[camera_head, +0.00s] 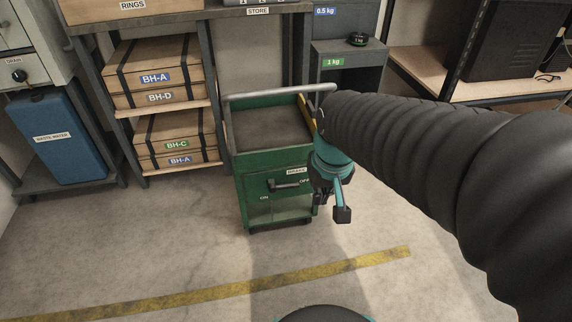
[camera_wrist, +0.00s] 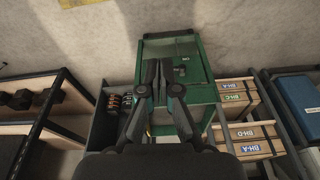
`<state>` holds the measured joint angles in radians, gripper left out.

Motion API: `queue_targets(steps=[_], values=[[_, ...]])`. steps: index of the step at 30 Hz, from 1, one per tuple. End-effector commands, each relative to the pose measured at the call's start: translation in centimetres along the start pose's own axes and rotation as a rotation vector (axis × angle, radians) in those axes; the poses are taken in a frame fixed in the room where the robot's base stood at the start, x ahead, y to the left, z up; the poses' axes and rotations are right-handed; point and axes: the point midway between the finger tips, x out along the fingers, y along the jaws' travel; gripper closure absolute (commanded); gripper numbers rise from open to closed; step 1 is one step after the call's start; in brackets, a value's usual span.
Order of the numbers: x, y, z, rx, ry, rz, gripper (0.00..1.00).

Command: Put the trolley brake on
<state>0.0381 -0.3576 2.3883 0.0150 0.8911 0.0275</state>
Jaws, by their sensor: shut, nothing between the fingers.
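The green trolley (camera_head: 272,160) stands upright on the floor, with a grey push bar along its top. Its front panel carries a BRAKE label, ON at lower left and OFF at right. The dark brake lever (camera_head: 285,186) lies about level, its free end towards OFF. My gripper (camera_head: 321,199) is at the trolley's right front edge, right of the lever and partly hidden by my arm. In the wrist view the trolley (camera_wrist: 205,92) appears inverted.
A rack with labelled boxes (camera_head: 160,90) stands left of the trolley. A blue waste-water container (camera_head: 55,135) is further left. A grey weight stand (camera_head: 348,65) is behind at right. The floor in front, crossed by a yellow line (camera_head: 230,287), is clear.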

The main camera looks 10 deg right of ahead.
Motion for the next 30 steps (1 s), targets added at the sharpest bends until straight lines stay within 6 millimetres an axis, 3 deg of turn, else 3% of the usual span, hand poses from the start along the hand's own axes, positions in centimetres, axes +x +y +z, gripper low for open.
queue_targets(steps=[17, 25, 30], values=[[9.5, 0.5, -9.5, 0.447, -0.144, 0.004, 1.0], [14.8, 0.6, -15.1, 0.844, -0.158, 0.015, 1.0], [15.3, 0.4, -18.8, 1.129, -0.113, -0.005, 1.0]])
